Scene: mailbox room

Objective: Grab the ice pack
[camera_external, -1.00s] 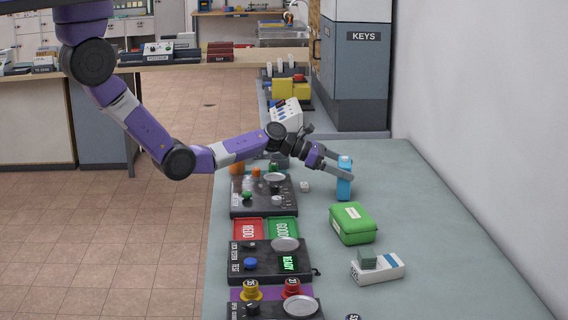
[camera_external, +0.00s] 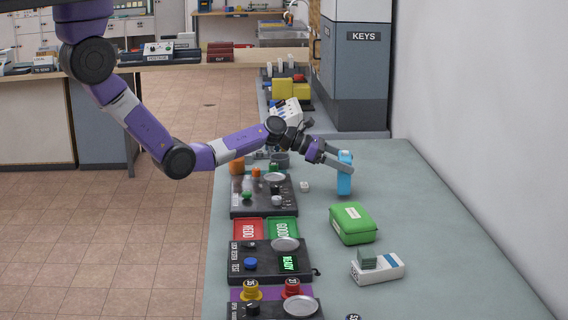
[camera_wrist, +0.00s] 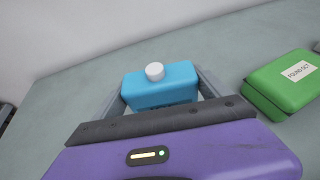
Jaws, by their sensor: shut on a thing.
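The ice pack is a light blue, flat-sided block (camera_external: 345,180) with a white cap on top, as seen in the wrist view (camera_wrist: 160,88). It stands upright in the external view. My gripper (camera_external: 345,164) is shut on it, with one finger on each side. In the wrist view the fingers of my gripper (camera_wrist: 162,93) flank its two ends. Its lower part is hidden behind the gripper body in the wrist view. I cannot tell whether its base touches the grey-green counter (camera_external: 420,210).
A green box (camera_external: 352,224) with a label stands nearby on the counter, also in the wrist view (camera_wrist: 285,82). A white box (camera_external: 377,268) lies in front of it. Dark device panels (camera_external: 262,197) line the counter's left edge. The counter toward the wall is clear.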

